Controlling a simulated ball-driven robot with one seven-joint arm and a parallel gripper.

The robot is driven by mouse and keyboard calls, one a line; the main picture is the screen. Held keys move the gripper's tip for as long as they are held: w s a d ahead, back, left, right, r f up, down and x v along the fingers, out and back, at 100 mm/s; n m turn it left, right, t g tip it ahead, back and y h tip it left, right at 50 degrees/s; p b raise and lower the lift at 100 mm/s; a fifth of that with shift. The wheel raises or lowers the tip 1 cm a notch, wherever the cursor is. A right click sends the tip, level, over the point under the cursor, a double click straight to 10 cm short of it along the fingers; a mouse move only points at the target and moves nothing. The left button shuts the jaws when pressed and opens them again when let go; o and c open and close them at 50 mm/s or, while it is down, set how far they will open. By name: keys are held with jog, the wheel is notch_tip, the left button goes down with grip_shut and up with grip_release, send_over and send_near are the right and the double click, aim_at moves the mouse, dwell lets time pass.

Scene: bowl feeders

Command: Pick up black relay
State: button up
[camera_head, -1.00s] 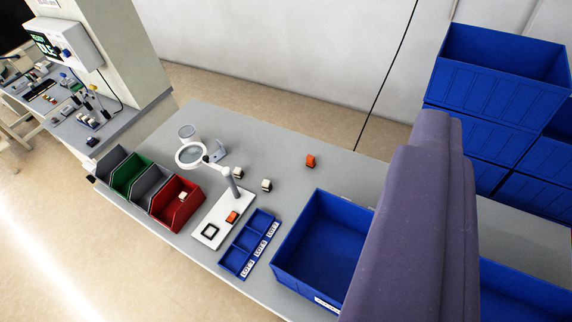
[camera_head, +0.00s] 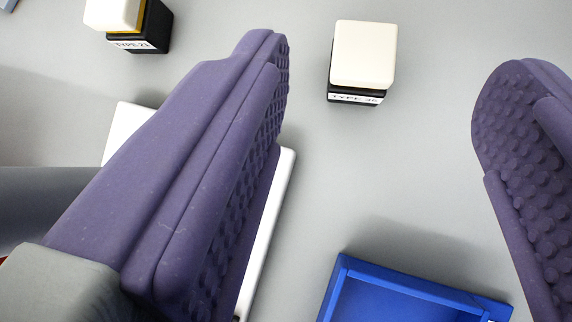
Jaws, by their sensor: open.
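A relay-like block (camera_head: 362,62) with a cream top and a black base stands upright on the grey table, at the upper middle of the view. Its front label begins with "TYPE". A second such block (camera_head: 130,24), cream over black with a yellow band, is at the top left, partly cut off by the frame. No fully black relay shows. My gripper (camera_head: 392,75) is open, with its purple studded fingers spread wide. The first block is in the gap between the fingertips, apparently touching neither, and nothing is held.
A blue tray (camera_head: 425,290) is at the bottom, between the fingers and partly cut off. A white plate (camera_head: 288,170) lies partly hidden behind the left finger. A grey cylinder (camera_head: 40,205) is at the left edge. The grey table (camera_head: 400,180) is bare around the first block.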

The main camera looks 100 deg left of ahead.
aim_at(362, 69)
jog(key=shift+s+d+f, duration=0.1)
jog(key=shift+s+f, duration=0.1)
jog(key=shift+f, duration=0.45)
jog(key=shift+s+f, duration=0.15)
jog(key=shift+f, duration=0.45)
jog(key=b+x, duration=0.1)
jog(key=x, duration=0.1)
jog(key=b+x, duration=0.1)
jog(key=x, duration=0.1)
jog(key=b+x, duration=0.1)
jog(key=x, duration=0.1)
jog(key=shift+w+a, duration=0.3)
jog(key=shift+w, duration=0.15)
jog(key=c, duration=1.1)
jog(key=shift+o, duration=0.2)
jog(key=shift+r, duration=0.1)
